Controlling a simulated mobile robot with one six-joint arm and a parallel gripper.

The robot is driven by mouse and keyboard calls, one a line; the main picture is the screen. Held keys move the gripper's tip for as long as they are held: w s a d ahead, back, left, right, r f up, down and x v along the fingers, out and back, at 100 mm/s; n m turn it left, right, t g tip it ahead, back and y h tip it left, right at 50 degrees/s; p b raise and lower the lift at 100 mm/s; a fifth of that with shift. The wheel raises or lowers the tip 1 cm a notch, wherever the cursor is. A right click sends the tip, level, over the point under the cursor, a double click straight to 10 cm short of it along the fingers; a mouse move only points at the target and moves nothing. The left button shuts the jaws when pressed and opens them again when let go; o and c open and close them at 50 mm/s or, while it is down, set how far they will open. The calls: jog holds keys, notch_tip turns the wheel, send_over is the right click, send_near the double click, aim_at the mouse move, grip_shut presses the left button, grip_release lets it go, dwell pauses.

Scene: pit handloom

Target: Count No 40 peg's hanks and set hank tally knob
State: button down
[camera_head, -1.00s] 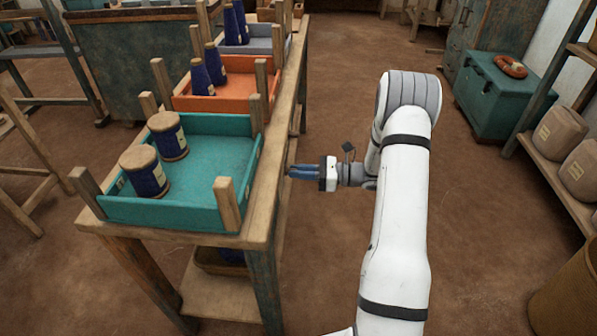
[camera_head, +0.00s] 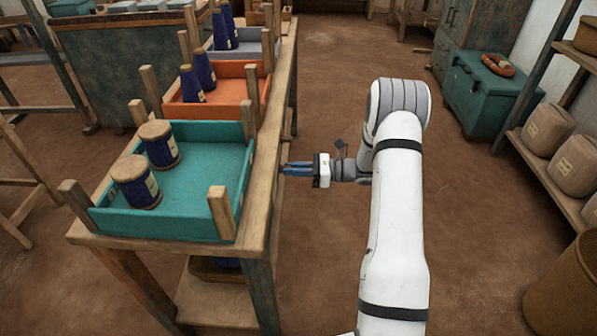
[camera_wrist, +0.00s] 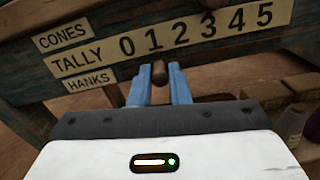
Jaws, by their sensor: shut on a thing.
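In the wrist view a tally board (camera_wrist: 110,60) carries the labels CONES, TALLY and HANKS and the numbers 0 to 5. A dark brown knob (camera_wrist: 160,72) sits at the level of the HANKS row, below the number 1 in this tilted view. My gripper (camera_wrist: 160,88) has its blue fingers shut on this knob, one on each side. In the head view my gripper (camera_head: 285,169) reaches left to the side of the wooden table (camera_head: 255,240); the board and knob do not show there. No hanks or peg marked No 40 can be made out.
A teal chest (camera_head: 480,90) and a shelf with round bundles (camera_head: 575,165) stand right. Floor between is open.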

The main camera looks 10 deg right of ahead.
jog(key=shift+w, duration=0.15)
jog(key=c, duration=1.3)
grip_release()
jog(key=shift+c, duration=0.2)
jog(key=v, duration=0.8)
jog(key=shift+p, duration=0.45)
jog(key=shift+a, duration=0.1)
